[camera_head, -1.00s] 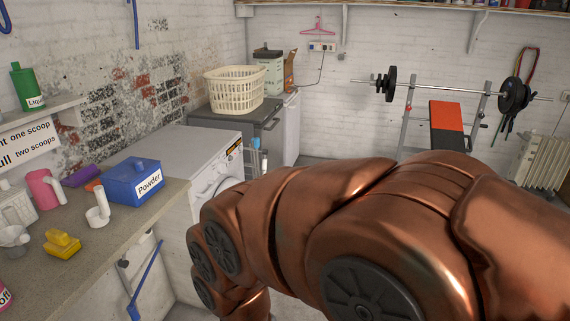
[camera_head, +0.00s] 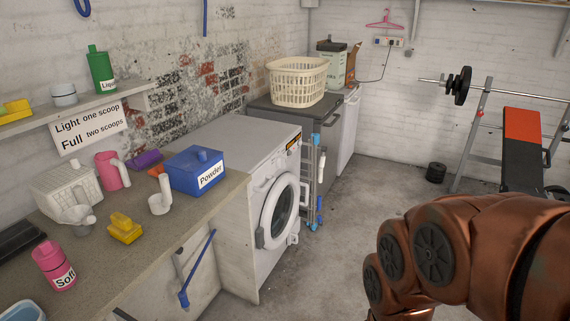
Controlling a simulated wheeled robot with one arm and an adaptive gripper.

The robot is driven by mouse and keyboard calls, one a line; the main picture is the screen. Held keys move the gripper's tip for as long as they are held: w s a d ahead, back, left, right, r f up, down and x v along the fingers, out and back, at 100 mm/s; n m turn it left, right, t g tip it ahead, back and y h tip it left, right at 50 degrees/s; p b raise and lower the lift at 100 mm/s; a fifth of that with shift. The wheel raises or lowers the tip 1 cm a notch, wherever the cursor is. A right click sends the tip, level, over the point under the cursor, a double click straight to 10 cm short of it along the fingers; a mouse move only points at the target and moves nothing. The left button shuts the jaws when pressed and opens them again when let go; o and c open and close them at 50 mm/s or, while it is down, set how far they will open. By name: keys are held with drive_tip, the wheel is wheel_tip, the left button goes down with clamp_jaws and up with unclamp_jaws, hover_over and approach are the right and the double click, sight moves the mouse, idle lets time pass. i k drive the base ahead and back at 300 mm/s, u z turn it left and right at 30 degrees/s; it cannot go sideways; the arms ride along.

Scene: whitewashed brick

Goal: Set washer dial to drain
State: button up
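The white washer (camera_head: 262,190) stands at the centre, beside the end of the counter. Its round door (camera_head: 277,212) is on the front and looks shut. A control strip with an orange-and-black label (camera_head: 294,143) runs along the top of the front. The dial is too small and too steeply angled to make out, and its setting cannot be read. My copper-coloured arm crosses the lower right, apart from the washer. My gripper is outside the picture.
The counter (camera_head: 137,245) at left holds a blue Powder box (camera_head: 197,172), a pink Soft bottle (camera_head: 54,266), a white scoop and a yellow item. A grey cabinet with a laundry basket (camera_head: 297,82) stands behind the washer. Floor (camera_head: 345,235) before the washer is clear. A weight bench (camera_head: 521,150) is at right.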

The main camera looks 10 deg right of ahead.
sight(280, 162)
drive_tip(key=z, duration=0.25)
drive_tip(key=i, duration=1.45)
drive_tip(key=u, duration=0.7)
drive_tip(key=i, duration=0.4)
drive_tip(key=u, duration=0.35)
